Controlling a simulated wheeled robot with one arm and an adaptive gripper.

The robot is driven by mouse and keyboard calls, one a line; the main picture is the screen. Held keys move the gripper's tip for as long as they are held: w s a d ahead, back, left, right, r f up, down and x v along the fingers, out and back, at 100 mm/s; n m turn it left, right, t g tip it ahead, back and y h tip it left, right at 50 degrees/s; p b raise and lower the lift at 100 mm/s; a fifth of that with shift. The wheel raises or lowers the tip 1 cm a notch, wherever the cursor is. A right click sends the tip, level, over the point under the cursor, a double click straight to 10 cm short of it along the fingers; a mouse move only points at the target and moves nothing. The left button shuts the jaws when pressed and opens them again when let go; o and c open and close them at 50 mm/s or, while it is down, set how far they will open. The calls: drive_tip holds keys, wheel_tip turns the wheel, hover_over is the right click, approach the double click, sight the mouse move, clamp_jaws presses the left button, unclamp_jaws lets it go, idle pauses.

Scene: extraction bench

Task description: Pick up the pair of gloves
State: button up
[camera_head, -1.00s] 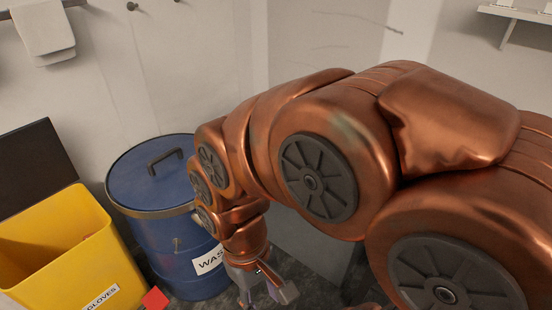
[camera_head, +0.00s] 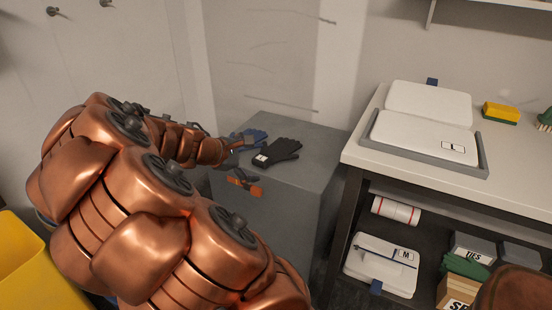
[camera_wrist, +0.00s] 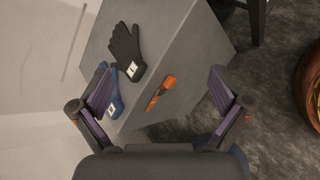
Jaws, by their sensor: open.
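A black glove (camera_head: 278,152) with a white tag lies flat on top of a grey block (camera_head: 312,143). My gripper (camera_wrist: 160,78) is open and empty. Its fingers are wide apart, with the block below. In the head view my arm hides part of the gripper.
An orange and black object (camera_wrist: 161,92) is at the block's near edge. A bench (camera_head: 358,150) with a white-lidded tray (camera_head: 422,130) stands right, with supplies on its lower shelf. A yellow bin (camera_head: 18,262) is at the lower left. A wall is behind the block.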

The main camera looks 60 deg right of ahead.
drive_tip(key=w+d+f+n+h+b, duration=0.2)
drive_tip(key=w+d+f+n, duration=0.35)
drive_tip(key=d, duration=0.35)
drive_tip(key=n+t+b, duration=0.2)
drive_tip(key=n+t, duration=0.1)
drive_tip(key=n, duration=0.3)
approach(259, 160)
drive_tip(key=x, duration=0.4)
drive_tip(key=shift+d+f+h, duration=0.25)
drive_tip(key=shift+d, duration=0.35)
drive_tip(key=shift+d+f+h, duration=0.2)
drive_tip(key=shift+d+h, duration=0.05)
drive_tip(key=shift+d, duration=0.3)
drive_tip(key=shift+f+b+x, duration=0.25)
drive_tip(key=shift+b+x, duration=0.5)
drive_tip(key=shift+x, duration=1.25)
drive_tip(key=shift+s+d+f, duration=0.1)
drive_tip(key=shift+d+f, duration=0.1)
drive_tip(key=shift+d, duration=0.2)
drive_tip(key=shift+c, duration=0.4)
drive_tip(key=c, duration=1.1)
